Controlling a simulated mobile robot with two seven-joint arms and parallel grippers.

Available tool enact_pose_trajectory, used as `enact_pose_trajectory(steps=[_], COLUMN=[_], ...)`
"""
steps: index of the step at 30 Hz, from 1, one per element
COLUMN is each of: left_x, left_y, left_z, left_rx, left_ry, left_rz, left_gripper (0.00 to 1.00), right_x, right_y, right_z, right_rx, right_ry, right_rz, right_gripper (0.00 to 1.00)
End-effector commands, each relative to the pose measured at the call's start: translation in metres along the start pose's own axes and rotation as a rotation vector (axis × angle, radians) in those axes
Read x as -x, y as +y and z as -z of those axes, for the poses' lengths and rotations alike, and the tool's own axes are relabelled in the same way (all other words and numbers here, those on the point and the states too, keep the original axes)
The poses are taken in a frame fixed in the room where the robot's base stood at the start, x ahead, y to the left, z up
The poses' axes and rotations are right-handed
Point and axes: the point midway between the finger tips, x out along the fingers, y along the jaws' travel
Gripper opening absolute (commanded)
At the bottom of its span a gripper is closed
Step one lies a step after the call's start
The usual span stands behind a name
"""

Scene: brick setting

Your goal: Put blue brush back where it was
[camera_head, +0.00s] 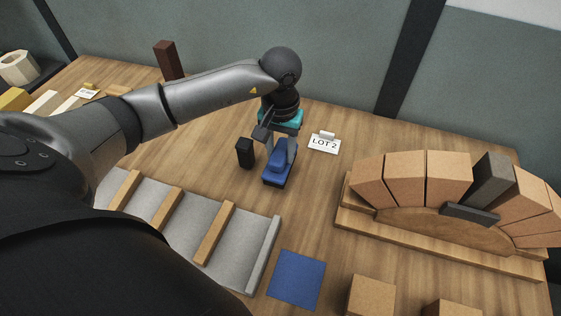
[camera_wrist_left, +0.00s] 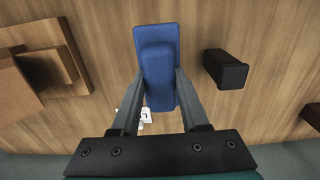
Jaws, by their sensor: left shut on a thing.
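The blue brush (camera_head: 276,171) is in the middle of the head view, above or on the wooden table; I cannot tell whether its underside touches the wood. My left gripper (camera_head: 278,148) points down from above and is shut on the brush's raised middle part. In the left wrist view the blue brush (camera_wrist_left: 156,40) lies between the two grey fingers of my left gripper (camera_wrist_left: 160,76), one on each side. A flat blue square (camera_head: 297,278) lies empty on the table, nearer to me than the brush. My right gripper is not in view.
A black block (camera_head: 245,152) stands close left of the brush; it also shows in the wrist view (camera_wrist_left: 226,70). A LOT 2 card (camera_head: 324,144) stands right of it. A brick arch (camera_head: 430,178) on a wooden base is at right. A grey slatted panel (camera_head: 190,220) lies left.

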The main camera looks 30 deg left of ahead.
Motion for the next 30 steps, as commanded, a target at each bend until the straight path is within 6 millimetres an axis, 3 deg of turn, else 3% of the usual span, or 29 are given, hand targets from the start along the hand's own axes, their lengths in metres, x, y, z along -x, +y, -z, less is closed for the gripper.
enact_pose_trajectory(steps=[9,22,23,30], left_x=[-0.04,-0.047,-0.046,-0.045], left_y=[0.0,0.0,0.0,0.0], left_z=[-0.001,0.001,0.0,0.0], left_rx=[0.001,0.0,0.0,0.0], left_ry=[-0.002,0.002,0.0,0.0], left_rz=[0.0,0.001,0.001,0.001], left_gripper=[0.0,0.0,0.48,0.74], right_x=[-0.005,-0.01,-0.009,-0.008], right_y=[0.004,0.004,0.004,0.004], right_z=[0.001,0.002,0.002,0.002], right_rx=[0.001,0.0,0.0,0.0], right_ry=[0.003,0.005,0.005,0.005], right_rz=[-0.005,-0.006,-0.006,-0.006], right_gripper=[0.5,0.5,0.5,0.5])
